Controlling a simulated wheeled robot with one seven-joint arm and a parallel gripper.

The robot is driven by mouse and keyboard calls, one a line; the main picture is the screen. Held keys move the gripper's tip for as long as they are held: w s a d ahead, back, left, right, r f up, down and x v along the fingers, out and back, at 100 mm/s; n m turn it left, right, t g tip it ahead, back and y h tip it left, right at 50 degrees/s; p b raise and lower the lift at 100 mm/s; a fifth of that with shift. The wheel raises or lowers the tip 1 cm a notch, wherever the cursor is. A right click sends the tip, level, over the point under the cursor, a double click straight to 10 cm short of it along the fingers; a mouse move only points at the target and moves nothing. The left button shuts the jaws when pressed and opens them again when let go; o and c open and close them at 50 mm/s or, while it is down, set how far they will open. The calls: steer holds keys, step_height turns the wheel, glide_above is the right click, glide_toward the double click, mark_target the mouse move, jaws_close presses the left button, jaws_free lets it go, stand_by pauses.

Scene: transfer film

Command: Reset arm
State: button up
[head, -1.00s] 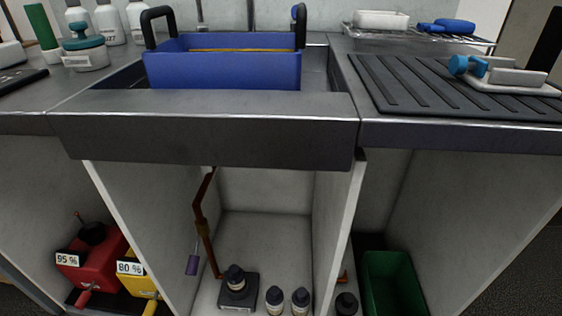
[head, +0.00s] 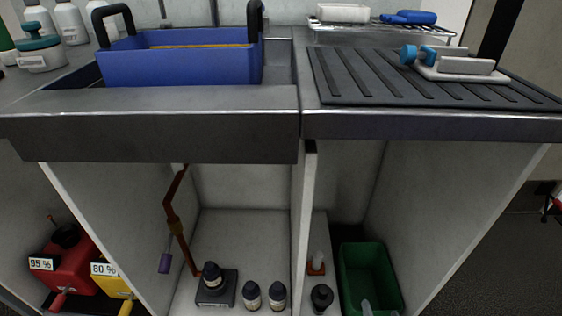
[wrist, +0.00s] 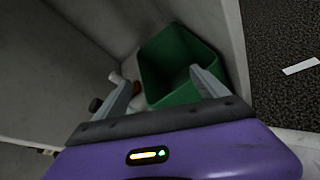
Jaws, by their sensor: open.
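My gripper (wrist: 165,95) shows in the wrist view, with its two grey fingers spread apart and nothing between them. A green bin (wrist: 172,55) lies beyond the fingers, inside a pale-walled compartment. In the head view my arm and gripper are not seen. The same green bin (head: 371,280) stands on the floor of the right compartment under the counter, with something pale inside it.
A blue tub (head: 180,67) with black handles sits in the sink. A ribbed drainboard (head: 350,85) lies to its right. Below are dark-capped bottles (head: 251,297), a red canister (head: 70,265) and a yellow one (head: 115,287). A divider wall (head: 304,230) separates the compartments. Dark floor is open at right.

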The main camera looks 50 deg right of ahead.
steer(key=w+a+r+m+t+y, duration=0.1)
steer(key=w+a+r+m+t, duration=0.1)
steer(key=a+r+m, duration=0.5)
steer(key=w+a+r+m+t, duration=0.2)
steer(key=a+r+m, duration=0.1)
steer(key=r+m, duration=0.75)
steer(key=s+a+r+m+t+y, duration=0.25)
steer(key=a+r+y, duration=0.85)
steer(key=a, duration=0.6)
step_height(320, 180, up, 35)
steer(key=h+p, duration=0.1)
steer(key=p, duration=3.3)
steer(key=shift+s+r+m, duration=0.15)
steer(key=shift+s+m, duration=0.05)
steer(key=shift+m, duration=0.2)
